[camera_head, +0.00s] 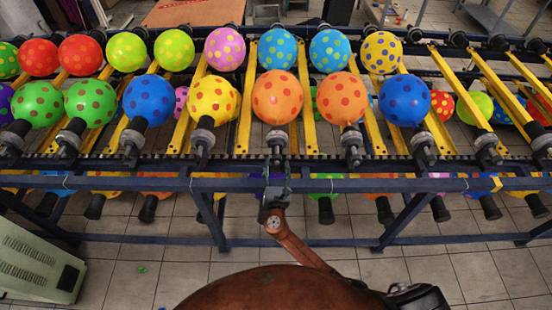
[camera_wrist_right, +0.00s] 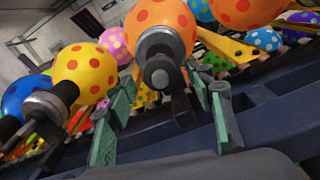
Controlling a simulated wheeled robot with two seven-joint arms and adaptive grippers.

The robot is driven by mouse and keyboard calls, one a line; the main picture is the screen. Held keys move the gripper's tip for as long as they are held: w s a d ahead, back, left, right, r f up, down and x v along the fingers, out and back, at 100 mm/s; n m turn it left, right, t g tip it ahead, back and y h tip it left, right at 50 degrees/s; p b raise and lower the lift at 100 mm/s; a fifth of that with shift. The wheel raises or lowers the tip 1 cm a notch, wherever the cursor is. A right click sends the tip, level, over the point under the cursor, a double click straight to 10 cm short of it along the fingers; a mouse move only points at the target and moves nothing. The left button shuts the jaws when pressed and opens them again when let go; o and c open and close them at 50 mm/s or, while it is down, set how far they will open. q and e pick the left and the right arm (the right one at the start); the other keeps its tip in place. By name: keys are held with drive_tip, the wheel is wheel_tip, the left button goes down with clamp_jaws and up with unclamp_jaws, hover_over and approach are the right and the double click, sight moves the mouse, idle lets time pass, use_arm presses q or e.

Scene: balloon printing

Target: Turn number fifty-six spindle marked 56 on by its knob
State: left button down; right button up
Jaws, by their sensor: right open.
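The spindle (camera_head: 276,139) in front of my right gripper has a grey collar and dark end knob and carries an orange spotted balloon (camera_head: 278,97). In the right wrist view its round knob (camera_wrist_right: 160,74) faces me near the middle. No number 56 is readable on any spindle. My right gripper (camera_head: 274,183) is just below and in front of this spindle. In the wrist view its green-padded fingers (camera_wrist_right: 164,92) are spread on either side of the knob, with no clear contact. My left gripper is not in view.
A neighbouring spindle (camera_head: 203,136) with a yellow balloon (camera_head: 213,98) is to the left, and another spindle (camera_head: 352,141) with an orange balloon (camera_head: 342,98) to the right. A blue rail (camera_head: 130,184) runs across the front. A pale cabinet (camera_head: 35,262) stands at lower left.

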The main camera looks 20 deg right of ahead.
sight(277, 159)
drive_tip(key=x, duration=0.2)
drive_tip(key=shift+w+d+f, duration=0.1)
drive_tip(key=shift+w, duration=0.3)
drive_tip(key=shift+w+d, duration=0.1)
drive_tip(key=shift+w, duration=0.45)
drive_tip(key=c, duration=1.2)
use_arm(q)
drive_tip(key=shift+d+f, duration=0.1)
